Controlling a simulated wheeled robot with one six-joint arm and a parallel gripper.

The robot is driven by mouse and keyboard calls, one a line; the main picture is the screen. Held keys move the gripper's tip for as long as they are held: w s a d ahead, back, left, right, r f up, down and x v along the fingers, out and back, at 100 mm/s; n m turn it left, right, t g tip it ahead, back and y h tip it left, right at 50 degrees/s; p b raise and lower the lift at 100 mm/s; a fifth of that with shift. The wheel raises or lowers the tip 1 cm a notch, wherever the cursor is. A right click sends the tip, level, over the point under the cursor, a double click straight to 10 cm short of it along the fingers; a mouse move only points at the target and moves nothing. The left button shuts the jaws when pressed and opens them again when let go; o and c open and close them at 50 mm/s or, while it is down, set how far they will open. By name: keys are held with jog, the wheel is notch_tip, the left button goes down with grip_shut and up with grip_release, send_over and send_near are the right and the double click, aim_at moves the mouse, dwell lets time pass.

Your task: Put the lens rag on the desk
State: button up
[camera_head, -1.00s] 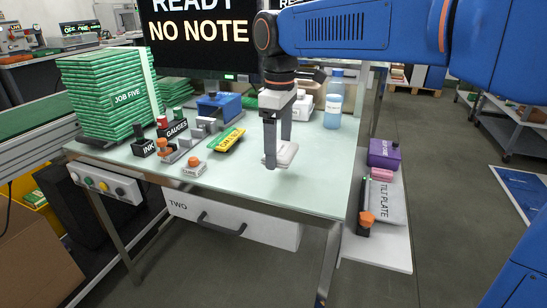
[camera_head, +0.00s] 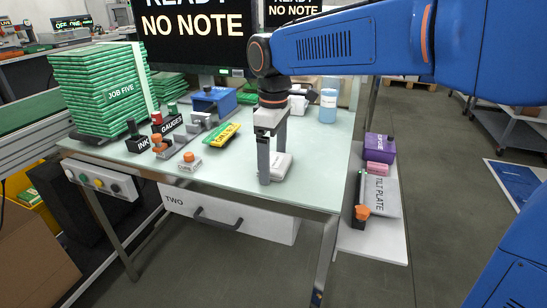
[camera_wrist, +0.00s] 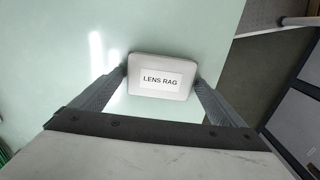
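The lens rag (camera_wrist: 161,80) is a white, rounded, flat block with a "LENS RAG" label. In the head view it shows as a pale block (camera_head: 282,165) partly behind a finger, low over the front right part of the desk. My gripper (camera_head: 271,162) points down with one finger on each side of it. In the wrist view the fingertips (camera_wrist: 161,76) meet its left and right edges, so the gripper is shut on it. The desk (camera_head: 235,180) has a pale green top. I cannot tell whether the rag touches it.
Left on the desk are a yellow-green pack (camera_head: 222,134), an orange-knobbed block (camera_head: 189,162), the INK (camera_head: 141,143) and GAUGES (camera_head: 170,125) blocks and a green stack (camera_head: 105,90). A blue bottle (camera_head: 328,105) stands behind. A lower side shelf (camera_head: 370,242) holds a tilt plate (camera_head: 382,196).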

aim_at(273, 161)
jog(key=shift+r, duration=0.1)
notch_tip(273, 161, up, 12)
jog(key=s+d+f+m+t, duration=0.1)
jog(key=s+d+m, duration=0.1)
jog(key=d, duration=0.3)
jog(key=s+d+f+m, duration=0.2)
jog(key=d, duration=0.3)
jog(key=s+d+f+m+t, duration=0.3)
jog(key=s+d+f+m, duration=0.7)
jog(key=s+d+f, duration=0.7)
jog(key=shift+d+f+t, duration=0.4)
jog(key=shift+f, duration=0.4)
jog(key=shift+s, duration=0.1)
